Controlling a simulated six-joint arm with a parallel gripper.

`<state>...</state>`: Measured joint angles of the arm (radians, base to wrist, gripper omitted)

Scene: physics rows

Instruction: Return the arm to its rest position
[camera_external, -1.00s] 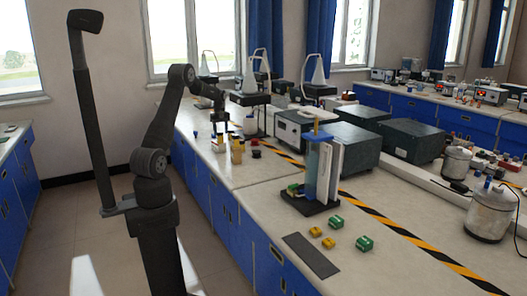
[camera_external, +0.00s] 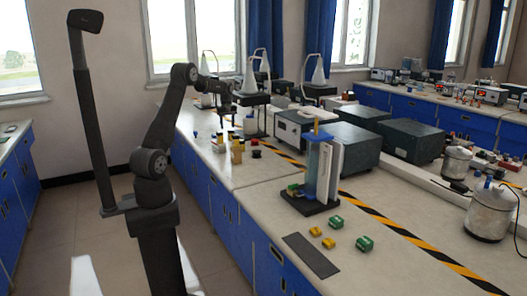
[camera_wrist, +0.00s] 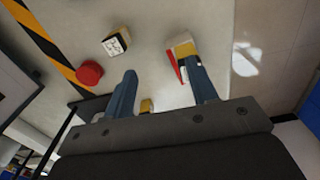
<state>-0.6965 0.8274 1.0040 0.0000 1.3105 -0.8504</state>
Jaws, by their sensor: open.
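My gripper (camera_external: 228,117) is above the left part of the long bench, in the external view. It is a little above several small items on the worktop. In the wrist view my gripper (camera_wrist: 160,72) shows two blue-grey fingers spread apart, with bare worktop between their tips. A yellow, white and red item (camera_wrist: 184,50) lies partly behind the right finger; I cannot tell whether they touch. A small yellow item (camera_wrist: 146,105) shows between the fingers, nearer their base.
A red round item (camera_wrist: 89,73) and a cream block with a dark-and-white face (camera_wrist: 116,43) lie left of the fingers. A blue column stand (camera_external: 318,175), yellow blocks (camera_external: 328,243) and green blocks (camera_external: 364,243) stand nearer on the bench. Striped tape (camera_external: 400,228) crosses the worktop.

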